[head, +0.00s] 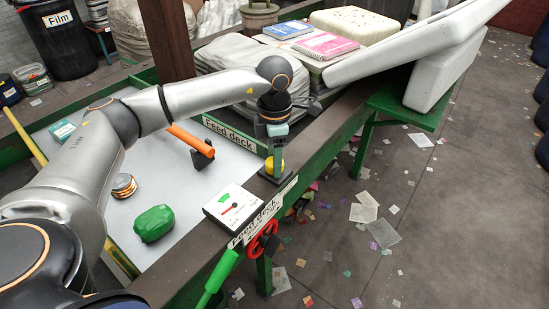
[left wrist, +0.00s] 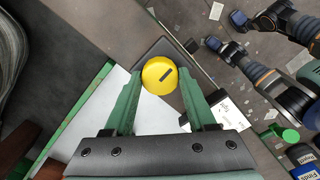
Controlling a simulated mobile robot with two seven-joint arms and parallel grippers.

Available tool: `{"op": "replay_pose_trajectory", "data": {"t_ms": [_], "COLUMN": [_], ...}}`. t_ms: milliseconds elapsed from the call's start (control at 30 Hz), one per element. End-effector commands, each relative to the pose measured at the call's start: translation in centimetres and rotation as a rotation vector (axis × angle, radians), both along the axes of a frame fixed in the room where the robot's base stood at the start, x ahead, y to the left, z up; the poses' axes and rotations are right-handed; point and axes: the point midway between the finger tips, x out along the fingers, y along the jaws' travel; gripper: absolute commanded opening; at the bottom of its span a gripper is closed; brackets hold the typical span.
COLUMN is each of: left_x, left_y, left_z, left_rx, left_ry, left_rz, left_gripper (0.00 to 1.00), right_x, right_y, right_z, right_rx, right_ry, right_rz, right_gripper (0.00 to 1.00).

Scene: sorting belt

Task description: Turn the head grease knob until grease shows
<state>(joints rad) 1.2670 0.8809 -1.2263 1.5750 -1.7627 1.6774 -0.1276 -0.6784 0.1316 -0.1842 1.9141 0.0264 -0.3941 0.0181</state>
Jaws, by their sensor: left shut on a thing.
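The yellow round knob (head: 279,167) sits on a dark square base on the rail of the feed deck, partly hidden by a finger. In the left wrist view the knob (left wrist: 158,75) shows a dark slot mark. My left gripper (head: 276,158) points down over it, its green fingers (left wrist: 157,88) shut on the knob's two sides. I see no grease around the knob, though part of its base is hidden. My right gripper (left wrist: 226,30) shows at the top right of the left wrist view, its blue fingertips apart and nothing between them.
A white gauge plate (head: 232,207) stands near the knob. A red wheel (head: 263,240) and a green handle (head: 220,270) are below it. An orange-handled tool (head: 190,138), a green lump (head: 153,223) and a tin (head: 123,185) lie on the deck. Scraps litter the floor.

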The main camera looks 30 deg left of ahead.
Motion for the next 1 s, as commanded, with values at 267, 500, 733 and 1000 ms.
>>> {"op": "replay_pose_trajectory", "data": {"t_ms": [267,500,733,1000], "left_x": [0.0,0.0,0.1,0.1], "left_y": [0.0,0.0,0.0,-0.1], "left_z": [0.1,0.0,1.4,7.2], "left_rx": [0.000,0.000,-0.001,-0.001], "left_ry": [-0.001,-0.001,-0.004,-0.007], "left_rz": [0.002,0.002,0.002,0.001], "left_gripper": [0.80,0.86,0.86,0.86], "right_x": [0.0,0.0,0.0,0.0], "right_y": [0.0,0.0,0.0,0.0], "right_z": [0.0,0.0,-0.2,-0.9], "right_rx": [0.000,0.000,0.000,0.000], "right_ry": [0.000,0.000,0.000,0.000], "right_rz": [0.000,0.000,0.000,0.000], "right_gripper": [1.00,1.00,1.00,1.00]}}
